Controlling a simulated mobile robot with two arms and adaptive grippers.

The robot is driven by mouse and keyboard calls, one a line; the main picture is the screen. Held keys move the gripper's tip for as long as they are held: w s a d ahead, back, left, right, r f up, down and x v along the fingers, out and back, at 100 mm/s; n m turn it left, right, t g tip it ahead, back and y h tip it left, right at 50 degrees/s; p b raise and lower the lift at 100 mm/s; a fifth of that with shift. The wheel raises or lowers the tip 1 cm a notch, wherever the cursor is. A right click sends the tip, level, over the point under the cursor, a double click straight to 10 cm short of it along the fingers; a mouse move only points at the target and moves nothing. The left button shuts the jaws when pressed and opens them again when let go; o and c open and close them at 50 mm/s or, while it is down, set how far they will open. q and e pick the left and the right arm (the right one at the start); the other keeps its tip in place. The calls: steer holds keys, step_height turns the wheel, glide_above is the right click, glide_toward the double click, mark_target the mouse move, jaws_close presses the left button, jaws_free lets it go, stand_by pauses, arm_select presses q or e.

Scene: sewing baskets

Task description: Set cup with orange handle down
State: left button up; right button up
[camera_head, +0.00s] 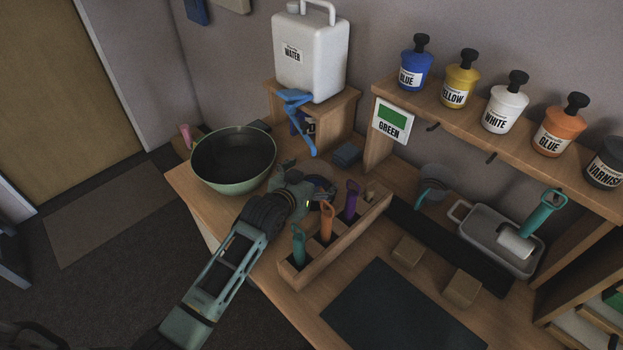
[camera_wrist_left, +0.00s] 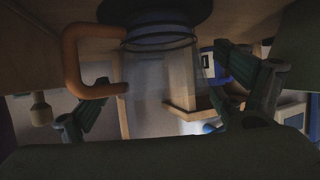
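A clear cup (camera_wrist_left: 160,75) with an orange handle (camera_wrist_left: 78,62) is in front of my left gripper in the left wrist view, which appears upside down. Dark blue shows at its base end, by a dark round shape. The fingers of my left gripper (camera_wrist_left: 160,90) stand apart on either side of the cup, with a visible gap at each side. Whether the cup touches the table cannot be told. My right gripper is out of view.
A wooden holder (camera_head: 290,272) with teal, orange and purple handled tools stands close to the right. A green bowl (camera_head: 205,177) is at left, the water container (camera_head: 310,55) behind. A grey cup (camera_head: 433,185) and tray (camera_head: 480,232) stand right; a dark mat (camera_head: 400,310) lies clear.

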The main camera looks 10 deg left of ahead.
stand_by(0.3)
arm_select(q)
steer(key=shift+r, duration=0.25)
steer(key=v, duration=1.2)
